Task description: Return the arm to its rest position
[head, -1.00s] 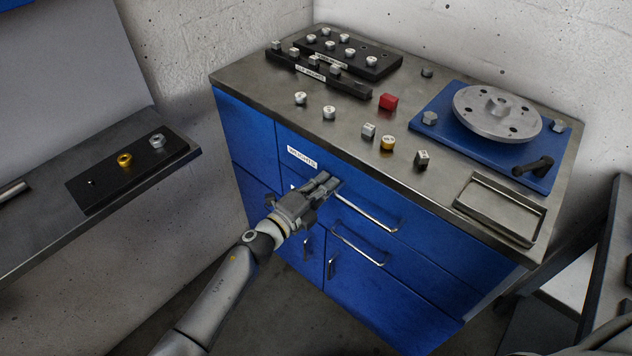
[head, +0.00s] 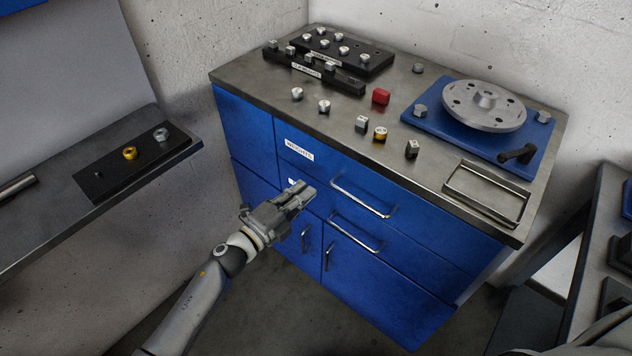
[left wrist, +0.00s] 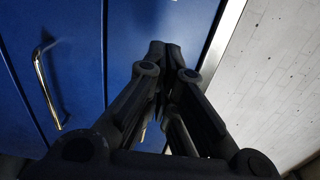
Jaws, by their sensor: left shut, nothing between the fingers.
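My left gripper (head: 300,196) is shut and empty in the head view, in front of the blue cabinet (head: 245,130). It hangs below the level of the worktop, left of the upper drawer handle (head: 362,198), with no visible contact. In the left wrist view its fingers (left wrist: 172,55) are together, pointing at the blue cabinet front, with a handle (left wrist: 44,85) to the left. My right gripper is not in view.
The steel worktop (head: 330,125) holds a rotor disc (head: 484,104) on a blue plate, a red block (head: 381,96), black weight racks (head: 345,50), loose weights and an empty tray (head: 487,192). A side shelf (head: 60,225) stands left. The drawers are closed.

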